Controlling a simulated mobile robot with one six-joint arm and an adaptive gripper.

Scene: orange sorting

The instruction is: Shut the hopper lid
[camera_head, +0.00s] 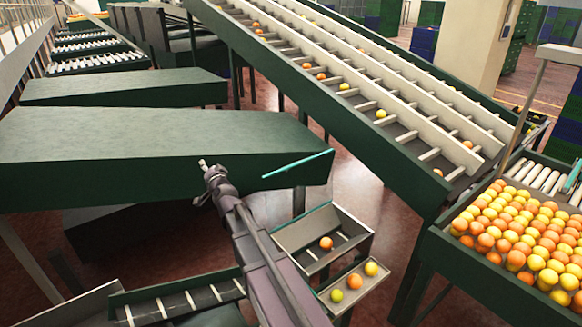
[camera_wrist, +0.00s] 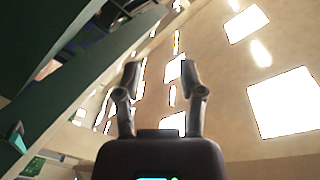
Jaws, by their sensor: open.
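A long teal bar (camera_head: 298,163) runs along the right end of a large dark green panel (camera_head: 130,150); I cannot tell for sure whether this is the hopper lid. A teal piece (camera_wrist: 16,137) also shows at the left of the wrist view on a green beam. Below the panel, a small grey bin (camera_head: 345,222) stands open at the top with one orange in it. My gripper (camera_head: 204,166) is in front of the panel, left of the bar and apart from it. In the wrist view, my gripper (camera_wrist: 160,80) is open and empty, its fingers pointing up towards the bright ceiling.
A green-sided sloping conveyor (camera_head: 360,125) with scattered fruit crosses the upper right. A green bin (camera_head: 450,265) full of oranges and yellow fruit stands at the right. A small tray (camera_head: 355,288) with several fruits sits beside my arm. Reddish floor (camera_head: 350,185) shows between them.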

